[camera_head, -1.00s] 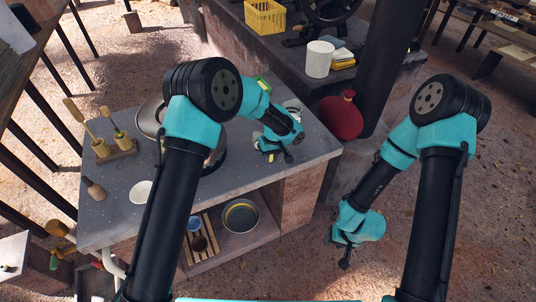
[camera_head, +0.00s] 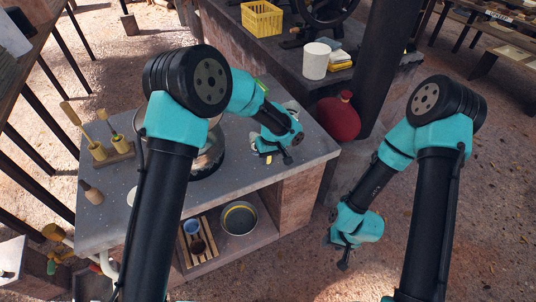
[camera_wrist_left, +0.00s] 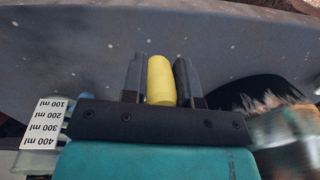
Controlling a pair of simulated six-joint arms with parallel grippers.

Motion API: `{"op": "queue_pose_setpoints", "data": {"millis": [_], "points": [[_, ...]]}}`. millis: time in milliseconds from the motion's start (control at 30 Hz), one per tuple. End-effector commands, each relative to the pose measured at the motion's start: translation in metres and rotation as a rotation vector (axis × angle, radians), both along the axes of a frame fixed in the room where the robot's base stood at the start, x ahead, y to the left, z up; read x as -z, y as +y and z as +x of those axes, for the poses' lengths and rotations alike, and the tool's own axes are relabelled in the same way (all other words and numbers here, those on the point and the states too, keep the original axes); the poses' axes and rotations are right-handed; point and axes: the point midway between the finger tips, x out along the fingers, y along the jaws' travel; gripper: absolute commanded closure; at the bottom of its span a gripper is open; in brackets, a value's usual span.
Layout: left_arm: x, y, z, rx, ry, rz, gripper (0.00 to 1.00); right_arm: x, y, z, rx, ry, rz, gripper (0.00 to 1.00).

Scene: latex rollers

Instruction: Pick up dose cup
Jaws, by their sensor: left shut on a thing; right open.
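My left gripper (camera_head: 283,156) is low over the right part of the grey bench. In the left wrist view, the left gripper (camera_wrist_left: 160,68) is shut on a rounded yellow thing (camera_wrist_left: 160,82). Only its narrow side shows, and I cannot tell whether it is the dose cup. A clear vessel with a white millilitre scale (camera_wrist_left: 43,123) stands left of the gripper in that view, partly hidden by it. My right gripper (camera_head: 343,262) is open and empty, off the bench to the right, low over the ground.
The bench (camera_head: 110,215) holds a wooden stand (camera_head: 112,160) with brushes at left and a metal pot (camera_head: 208,158) partly behind my left arm. A red flask (camera_head: 338,118) stands behind the bench.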

Motion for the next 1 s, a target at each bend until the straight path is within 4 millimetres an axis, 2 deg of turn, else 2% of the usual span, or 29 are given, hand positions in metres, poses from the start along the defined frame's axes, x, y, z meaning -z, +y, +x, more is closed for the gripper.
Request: {"op": "queue_pose_setpoints", "data": {"millis": [700,1000], "points": [[-0.008,0.000,-0.079,0.001,0.000,0.000,0.98,0.000,0.000,0.000,0.000,0.000,0.000,0.57],[-0.010,0.000,-0.107,0.002,-0.001,0.000,0.98,0.000,0.000,0.000,0.000,0.000,0.000,0.57]]}}
